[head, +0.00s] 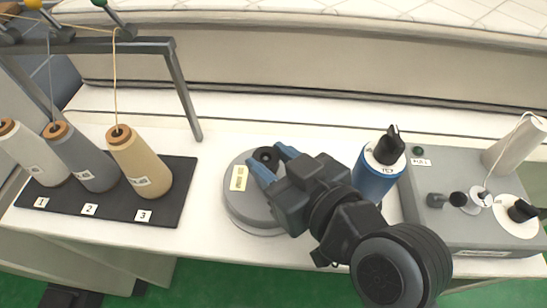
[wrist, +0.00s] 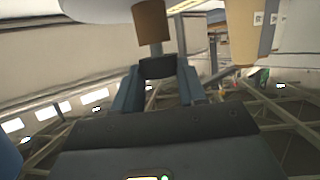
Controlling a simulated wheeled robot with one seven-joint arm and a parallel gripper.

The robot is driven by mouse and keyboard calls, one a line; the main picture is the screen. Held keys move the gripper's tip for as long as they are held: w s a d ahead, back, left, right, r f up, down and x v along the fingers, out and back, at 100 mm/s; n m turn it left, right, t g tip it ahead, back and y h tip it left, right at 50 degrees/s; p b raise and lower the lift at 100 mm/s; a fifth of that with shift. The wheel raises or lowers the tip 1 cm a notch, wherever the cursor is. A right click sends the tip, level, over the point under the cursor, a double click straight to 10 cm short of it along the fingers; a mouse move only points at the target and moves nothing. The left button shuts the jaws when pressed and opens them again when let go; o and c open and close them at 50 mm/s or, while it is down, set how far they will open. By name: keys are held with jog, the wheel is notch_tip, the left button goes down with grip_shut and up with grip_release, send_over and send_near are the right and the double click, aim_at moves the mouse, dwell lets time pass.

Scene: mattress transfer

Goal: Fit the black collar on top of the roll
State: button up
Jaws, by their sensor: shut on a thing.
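My gripper (head: 276,162) has blue fingers shut on the black collar (head: 265,157), a short dark ring. In the head view the collar shows over the back part of a grey round drum (head: 270,218) with a yellow label; its height above the drum is hard to judge. The wrist view also shows the collar (wrist: 157,67) between the fingertips. Three yarn rolls with brown tops stand on a black board at left: white (head: 32,153), grey (head: 86,165) and tan (head: 141,167). None wears a collar. Which one is the task's roll is unclear.
A blue canister (head: 372,178) with a white top and black knob stands right of my gripper. A grey machine (head: 450,215) with knobs and a pale cone (head: 512,147) fills the right. A dark metal frame (head: 184,95) with threads stands behind the yarn rolls.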

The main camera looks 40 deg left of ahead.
jog(key=shift+f+b, duration=0.45)
jog(key=shift+f, duration=0.2)
jog(key=o, duration=1.1)
jog(key=shift+o, duration=0.2)
jog(key=v, duration=0.8)
jog(key=shift+b, duration=0.35)
jog(key=shift+w+a, duration=0.1)
